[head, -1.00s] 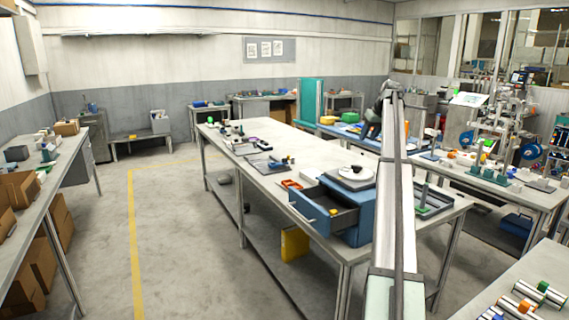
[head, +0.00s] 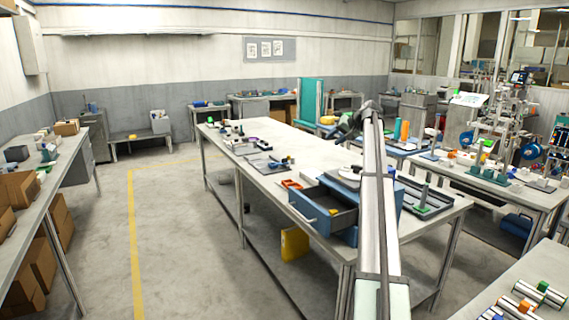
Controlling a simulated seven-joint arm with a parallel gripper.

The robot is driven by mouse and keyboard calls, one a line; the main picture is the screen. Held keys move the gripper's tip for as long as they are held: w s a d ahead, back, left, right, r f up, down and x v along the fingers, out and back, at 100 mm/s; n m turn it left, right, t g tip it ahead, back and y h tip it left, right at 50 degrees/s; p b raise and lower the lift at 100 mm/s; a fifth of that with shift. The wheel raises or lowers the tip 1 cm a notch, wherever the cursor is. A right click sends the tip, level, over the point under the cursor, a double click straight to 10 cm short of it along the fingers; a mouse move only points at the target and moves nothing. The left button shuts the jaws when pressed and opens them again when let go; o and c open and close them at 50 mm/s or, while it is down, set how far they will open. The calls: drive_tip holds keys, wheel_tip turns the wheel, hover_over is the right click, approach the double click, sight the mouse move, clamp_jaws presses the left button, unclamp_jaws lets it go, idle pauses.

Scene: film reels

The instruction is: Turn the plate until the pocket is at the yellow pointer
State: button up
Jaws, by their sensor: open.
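A pale round plate (head: 350,172) sits on a dark base on top of the blue drawer cabinet (head: 344,236), on the long middle bench. My arm crosses in front of it and hides its right part. I cannot make out the pocket or the yellow pointer at this size. My gripper (head: 342,136) is the small dark end of the arm, above and slightly left of the plate in the picture. It is open, clear of the plate, with nothing visible in it.
The cabinet's drawer (head: 325,211) is pulled out to the left, with a small orange thing in it. An orange tray (head: 291,184) lies beside it. A dark tray with a green post (head: 424,196) stands right of my arm. The bench (head: 225,155) has bare patches farther left.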

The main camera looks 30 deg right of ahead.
drive_tip(key=w+a+f+y, duration=0.1)
drive_tip(key=w+a+f, duration=0.2)
drive_tip(key=a, duration=0.3)
drive_tip(key=w+a+f+n, duration=0.1)
drive_tip(key=w+a+f, duration=0.3)
drive_tip(key=a, duration=0.2)
drive_tip(key=w+a+f+g+y, duration=0.1)
drive_tip(key=w+a+f, duration=0.3)
drive_tip(key=a, duration=0.2)
drive_tip(key=shift+n+y, duration=0.3)
drive_tip(key=shift+n, duration=0.1)
drive_tip(key=shift+f, duration=0.1)
